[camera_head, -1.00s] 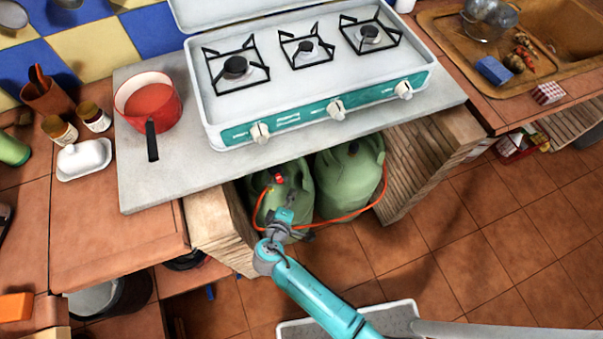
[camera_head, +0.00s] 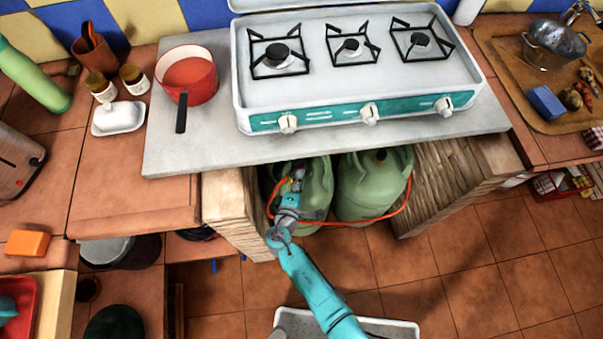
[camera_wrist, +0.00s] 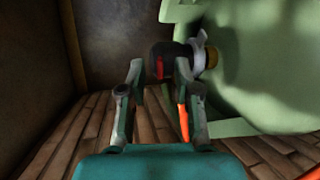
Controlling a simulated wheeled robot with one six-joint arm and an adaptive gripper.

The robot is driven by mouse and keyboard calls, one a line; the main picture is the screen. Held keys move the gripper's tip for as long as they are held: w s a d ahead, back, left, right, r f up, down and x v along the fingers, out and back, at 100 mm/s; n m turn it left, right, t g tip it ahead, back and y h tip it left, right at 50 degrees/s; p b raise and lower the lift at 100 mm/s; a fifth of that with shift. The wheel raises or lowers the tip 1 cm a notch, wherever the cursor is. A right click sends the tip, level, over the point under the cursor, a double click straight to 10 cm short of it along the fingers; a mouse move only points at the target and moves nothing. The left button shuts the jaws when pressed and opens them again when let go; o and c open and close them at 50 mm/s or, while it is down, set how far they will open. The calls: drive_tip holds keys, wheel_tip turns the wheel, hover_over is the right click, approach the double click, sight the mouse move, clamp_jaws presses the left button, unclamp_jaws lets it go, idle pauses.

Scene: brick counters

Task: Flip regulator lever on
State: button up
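The regulator (camera_wrist: 172,54) is a dark knob-like body with a red lever (camera_wrist: 160,68), fixed to a brass valve on a green gas bottle (camera_wrist: 265,70) in the wrist view. The head view shows that bottle (camera_head: 319,185) at the left inside the cabinet under the stove; the arm partly hides its regulator. My gripper (camera_wrist: 159,68) is open, with a clear gap between its fingers. The regulator shows between and beyond the fingertips, the right finger overlapping it. Contact cannot be told. The gripper (camera_head: 297,178) is at the bottle's top in the head view.
A second green bottle (camera_head: 371,187) stands to the right. An orange hose (camera_head: 355,221) runs across in front.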

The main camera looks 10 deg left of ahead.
drive_tip(key=shift+x, duration=1.25)
clamp_jaws()
drive_tip(key=shift+r, duration=0.1)
drive_tip(key=shift+w+r+g, duration=0.15)
drive_tip(key=shift+r+g, duration=0.15)
drive_tip(key=shift+g, duration=0.7)
drive_tip(key=shift+w+r+n+g, duration=0.1)
drive_tip(key=shift+r+n+g, duration=0.15)
drive_tip(key=shift+n+g, duration=0.55)
